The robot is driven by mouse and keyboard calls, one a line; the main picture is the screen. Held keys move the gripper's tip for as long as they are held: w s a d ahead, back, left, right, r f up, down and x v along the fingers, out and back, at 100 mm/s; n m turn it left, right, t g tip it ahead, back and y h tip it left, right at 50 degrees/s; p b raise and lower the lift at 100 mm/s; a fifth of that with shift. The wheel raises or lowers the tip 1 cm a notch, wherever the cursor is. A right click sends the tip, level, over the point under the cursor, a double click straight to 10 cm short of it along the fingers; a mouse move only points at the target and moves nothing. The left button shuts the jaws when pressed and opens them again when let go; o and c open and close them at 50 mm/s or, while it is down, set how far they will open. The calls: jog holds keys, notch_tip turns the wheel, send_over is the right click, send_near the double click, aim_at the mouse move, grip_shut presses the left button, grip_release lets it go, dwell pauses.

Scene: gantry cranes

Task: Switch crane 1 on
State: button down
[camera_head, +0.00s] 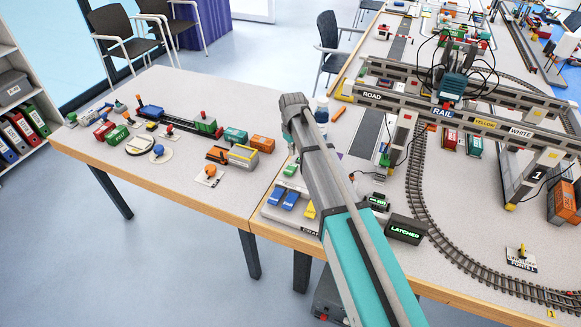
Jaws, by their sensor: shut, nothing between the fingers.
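A gantry crane marked 1 (537,175) on its right leg stands on the right-hand table. Its beam (395,103) carries the words ROAD, RAIL, YELLOW and WHITE. A teal trolley (455,84) with black cables sits on it. A dark box (405,229) with a green LATCHED display stands near the front edge. A smaller green display (378,201) is behind it, too small to read. I cannot tell any on-off switch for the crane. My teal and grey arm rises from the bottom, hiding part of the table between the two tabletops. My gripper does not show.
The left table (160,90) holds several toy wagons and small knobbed pieces. Toy cars (290,200) lie just left of my arm. A curved track (417,190) runs right of the dark box. A lever marked POINTS 1 (521,258) stands inside the curve.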

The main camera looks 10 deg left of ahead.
jog(key=shift+r+p, duration=0.6)
jog(key=shift+r, duration=0.25)
jog(key=shift+d, duration=0.1)
jog(key=s+d+m, duration=0.4)
jog(key=s+d, duration=0.6)
jog(key=d, duration=0.3)
jog(key=s+d+m, duration=0.5)
jog(key=s+d, duration=0.6)
jog(key=d, duration=0.3)
jog(key=shift+s, duration=0.25)
jog(key=shift+d, duration=0.15)
